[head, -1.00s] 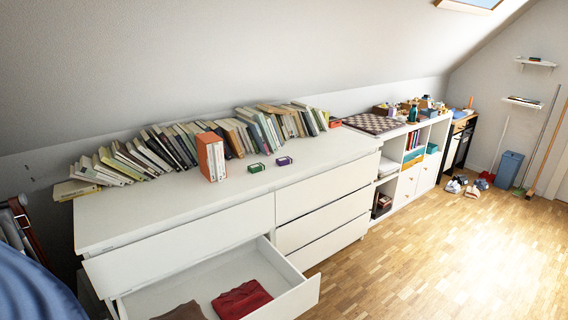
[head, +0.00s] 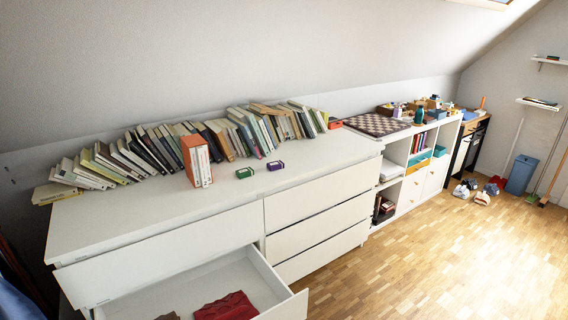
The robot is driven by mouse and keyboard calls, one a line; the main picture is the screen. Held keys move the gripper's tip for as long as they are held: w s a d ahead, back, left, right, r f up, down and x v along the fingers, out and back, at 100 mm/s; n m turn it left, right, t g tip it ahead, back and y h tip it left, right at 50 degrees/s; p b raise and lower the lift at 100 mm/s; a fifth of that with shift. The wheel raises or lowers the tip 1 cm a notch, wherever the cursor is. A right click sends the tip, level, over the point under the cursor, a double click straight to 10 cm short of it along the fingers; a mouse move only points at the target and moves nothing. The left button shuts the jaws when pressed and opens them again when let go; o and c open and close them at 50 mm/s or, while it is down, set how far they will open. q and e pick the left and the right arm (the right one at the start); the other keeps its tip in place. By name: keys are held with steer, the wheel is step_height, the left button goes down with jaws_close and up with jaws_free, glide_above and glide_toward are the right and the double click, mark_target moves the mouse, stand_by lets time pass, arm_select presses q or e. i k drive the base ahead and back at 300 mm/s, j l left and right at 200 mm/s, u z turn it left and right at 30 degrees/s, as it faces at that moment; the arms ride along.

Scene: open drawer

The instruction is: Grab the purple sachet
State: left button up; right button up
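The purple sachet (head: 275,165) lies on top of the white dresser (head: 330,160), near the middle of its length. A similar green sachet (head: 244,172) lies just to its left, a small gap apart. Neither of my grippers shows in the head view, so nothing is seen near the purple sachet.
An orange-and-white book set (head: 196,160) stands upright left of the sachets. A row of leaning books (head: 150,150) lines the back. Below, an open drawer (head: 290,305) holds a folded dark red cloth (head: 226,307). The dresser top in front of the sachets is clear.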

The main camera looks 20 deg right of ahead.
mark_target(277, 164)
steer(key=i+l, duration=0.1)
steer(key=l, duration=0.25)
steer(key=i+l, duration=0.15)
steer(key=l, duration=0.2)
steer(key=i+l, duration=0.1)
steer(key=l, duration=0.25)
steer(key=i+l, duration=0.15)
steer(key=l, duration=0.2)
steer(key=i+l, duration=0.1)
steer(key=l, duration=0.3)
steer(key=i+l, duration=0.15)
steer(key=l, duration=0.2)
